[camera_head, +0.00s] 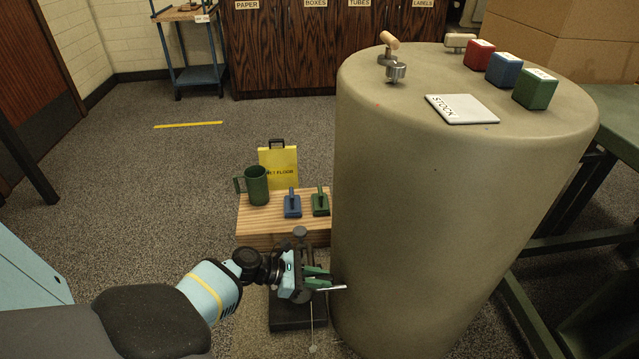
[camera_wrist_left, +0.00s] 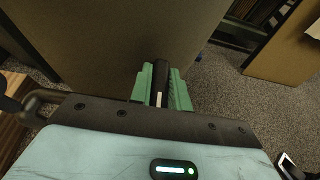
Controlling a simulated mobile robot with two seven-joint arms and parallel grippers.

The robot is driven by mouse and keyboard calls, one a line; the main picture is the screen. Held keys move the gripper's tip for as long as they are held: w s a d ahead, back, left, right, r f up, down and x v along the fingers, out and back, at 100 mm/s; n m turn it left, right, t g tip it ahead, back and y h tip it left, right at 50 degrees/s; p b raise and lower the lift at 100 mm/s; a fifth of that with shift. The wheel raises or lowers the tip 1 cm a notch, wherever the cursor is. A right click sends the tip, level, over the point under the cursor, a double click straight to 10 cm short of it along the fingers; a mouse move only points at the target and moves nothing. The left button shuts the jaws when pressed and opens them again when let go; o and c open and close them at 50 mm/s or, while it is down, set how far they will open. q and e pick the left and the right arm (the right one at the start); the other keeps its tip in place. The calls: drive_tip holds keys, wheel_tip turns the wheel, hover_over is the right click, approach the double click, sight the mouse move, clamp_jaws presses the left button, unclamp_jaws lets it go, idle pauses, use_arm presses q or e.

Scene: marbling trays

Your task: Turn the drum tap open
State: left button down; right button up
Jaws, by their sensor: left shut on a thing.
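The drum (camera_head: 430,220) is a big olive-beige cylinder filling the right middle of the head view; its wall also shows in the left wrist view (camera_wrist_left: 85,45). My left gripper (camera_head: 322,275) is low at the drum's left side. In the left wrist view its green fingers (camera_wrist_left: 162,88) are shut on a black lever (camera_wrist_left: 161,78) with a pale mark, which looks like the tap handle. The fingers point toward the drum wall. The tap body is mostly hidden by my gripper, so I cannot tell how far it is turned. My right gripper is not in view.
A black base (camera_head: 290,318) lies under my gripper. Behind it a low wooden platform (camera_head: 255,227) holds a green jug (camera_head: 257,186), small blue and green tools, with a yellow sign (camera_head: 284,168) behind. On the drum top are a stock card (camera_head: 462,109) and coloured blocks.

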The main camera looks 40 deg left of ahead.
sight(317, 278)
use_arm(q)
drive_tip(key=c, duration=1.3)
unclamp_jaws()
drive_tip(key=shift+s+a+r, duration=0.15)
drive_tip(key=shift+s+a, duration=0.05)
drive_tip(key=p+v, duration=0.2)
drive_tip(key=v, duration=0.4)
drive_tip(key=shift+s+a+r, duration=0.2)
drive_tip(key=shift+s+a, duration=0.2)
drive_tip(key=shift+s, duration=0.05)
